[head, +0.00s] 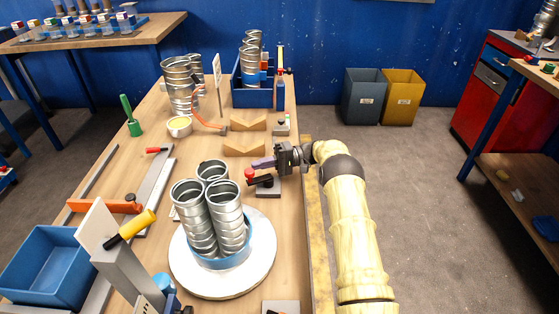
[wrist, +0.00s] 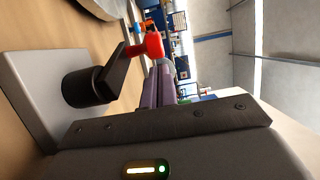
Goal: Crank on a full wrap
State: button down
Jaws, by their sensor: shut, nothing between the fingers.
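A small crank stands at the bench's right edge, with a black arm and a red knob (head: 250,173). In the wrist view its red knob (wrist: 153,44) sits on the end of the black crank arm (wrist: 117,72), above a grey base plate (wrist: 35,100). My gripper (head: 262,163) is shut and empty, its purple fingers just beyond the knob; I cannot tell whether they touch it. The fingers (wrist: 163,88) also show in the wrist view, partly behind the knob. A white turntable (head: 262,275) carries three upright spiral ducts (head: 200,220) with a blue band (head: 235,259) around their lower part.
A grey post with a yellow handle (head: 132,227) and a blue bin (head: 45,262) stand at the front left. Wooden V-blocks (head: 245,149), more ducts (head: 178,85) and a blue crate (head: 250,97) are farther back. The floor right of the bench is clear near my arm.

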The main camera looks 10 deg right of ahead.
jog(key=b+v, duration=0.1)
jog(key=v, duration=0.6)
jog(key=shift+d+f, duration=0.15)
jog(key=shift+d, duration=0.2)
jog(key=shift+w+d+f+b, duration=0.1)
jog(key=shift+w+d+b, duration=0.15)
jog(key=shift+d+b, duration=0.95)
jog(key=shift+d, duration=0.2)
jog(key=shift+r, duration=0.2)
jog(key=shift+w, duration=0.15)
